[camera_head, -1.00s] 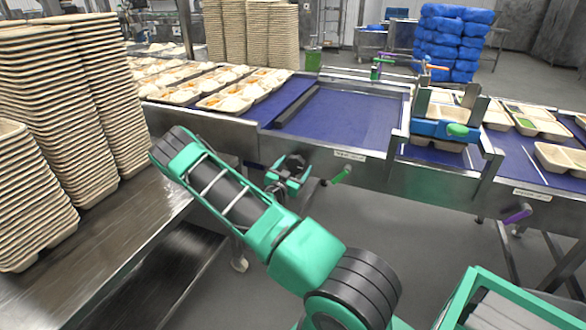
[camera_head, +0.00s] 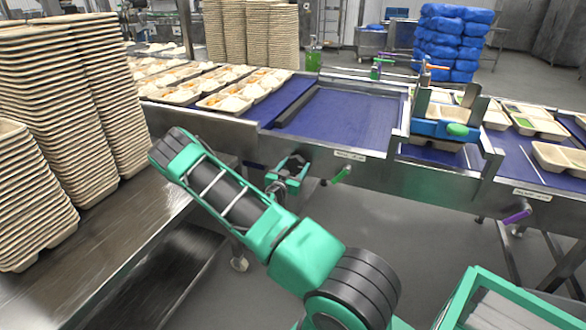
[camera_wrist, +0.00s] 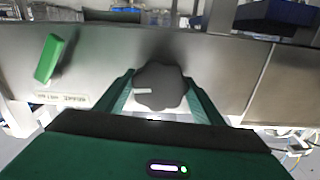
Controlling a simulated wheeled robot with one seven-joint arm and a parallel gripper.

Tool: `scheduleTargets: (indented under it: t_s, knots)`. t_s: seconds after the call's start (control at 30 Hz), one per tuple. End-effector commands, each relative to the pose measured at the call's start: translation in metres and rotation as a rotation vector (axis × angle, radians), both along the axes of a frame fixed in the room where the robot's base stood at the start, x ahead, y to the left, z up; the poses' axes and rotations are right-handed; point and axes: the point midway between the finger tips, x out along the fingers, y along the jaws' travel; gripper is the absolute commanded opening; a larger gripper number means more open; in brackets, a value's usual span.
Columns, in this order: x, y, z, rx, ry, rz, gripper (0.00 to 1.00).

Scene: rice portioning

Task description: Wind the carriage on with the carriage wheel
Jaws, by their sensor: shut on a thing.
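The carriage wheel (camera_wrist: 160,88) is a dark, lobed knob on the steel front panel, with a pale mark on its face. In the wrist view it sits between the two green fingers of my gripper (camera_wrist: 160,98), which is shut on it. In the head view my gripper (camera_head: 289,170) is at the front of the conveyor frame, below the belt edge, and the wheel is mostly hidden there. I cannot tell for certain which part above is the carriage.
A green lever (camera_head: 341,175) is close beside my gripper; it also shows in the wrist view (camera_wrist: 49,58). A blue dispensing unit (camera_head: 440,130) stands over the belt (camera_head: 340,115). Stacked trays (camera_head: 55,100) fill the left bench. A purple lever (camera_head: 517,215) is further right.

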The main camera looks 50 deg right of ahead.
Motion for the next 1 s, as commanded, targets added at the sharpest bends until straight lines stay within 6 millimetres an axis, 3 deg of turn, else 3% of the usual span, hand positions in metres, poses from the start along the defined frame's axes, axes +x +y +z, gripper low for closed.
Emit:
scheduleTargets:
  t_s: [1.0]
  knots:
    - [0.0036, 0.0021, 0.0012, -0.362, 0.862, 0.008, 0.40]
